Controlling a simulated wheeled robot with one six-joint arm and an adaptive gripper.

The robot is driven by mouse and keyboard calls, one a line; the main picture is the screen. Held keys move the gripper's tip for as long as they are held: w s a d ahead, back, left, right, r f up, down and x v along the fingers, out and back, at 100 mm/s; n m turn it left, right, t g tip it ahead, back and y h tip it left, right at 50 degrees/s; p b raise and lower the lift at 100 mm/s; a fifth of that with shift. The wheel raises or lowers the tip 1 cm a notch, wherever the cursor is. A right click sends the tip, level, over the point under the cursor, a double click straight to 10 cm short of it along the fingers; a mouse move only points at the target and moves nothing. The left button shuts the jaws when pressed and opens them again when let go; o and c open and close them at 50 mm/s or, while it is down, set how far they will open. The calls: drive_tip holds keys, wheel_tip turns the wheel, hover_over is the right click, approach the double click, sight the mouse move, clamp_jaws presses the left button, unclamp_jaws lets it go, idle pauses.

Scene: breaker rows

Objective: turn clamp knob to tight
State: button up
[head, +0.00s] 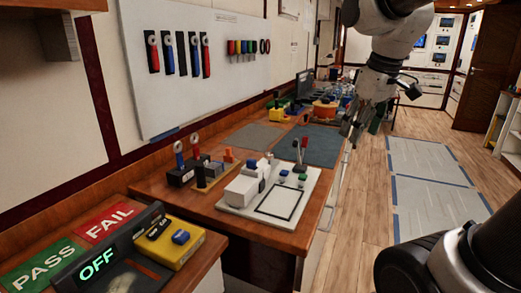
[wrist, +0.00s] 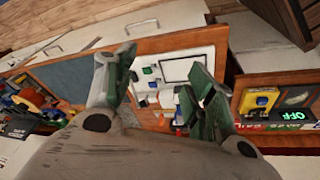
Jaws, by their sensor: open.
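The wooden bench (head: 290,238) also holds dark mats (head: 312,147) and black blocks with blue and red levers (head: 181,175). A yellow box (head: 185,250) and a lit OFF panel (head: 97,265) stand nearer. Open floor (head: 372,215) lies right of the bench.

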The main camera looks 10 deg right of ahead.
drive_tip(key=w+a+n+g, duration=0.1)
drive_tip(key=w+a+n, duration=0.3)
drive_tip(key=w, duration=0.8)
drive_tip(key=n+g, duration=0.2)
drive_tip(key=n, duration=0.8)
hover_over(269, 153)
drive_tip(key=f, duration=1.1)
drive_tip(key=shift+d+f, duration=0.2)
drive_tip(key=shift+f, duration=0.15)
wheel_tip(269, 153, down, 7)
drive_tip(key=shift+w+a+r, duration=0.1)
drive_tip(key=shift+w+a, duration=0.05)
drive_tip(key=shift+f, duration=0.7)
drive_tip(key=c, duration=1)
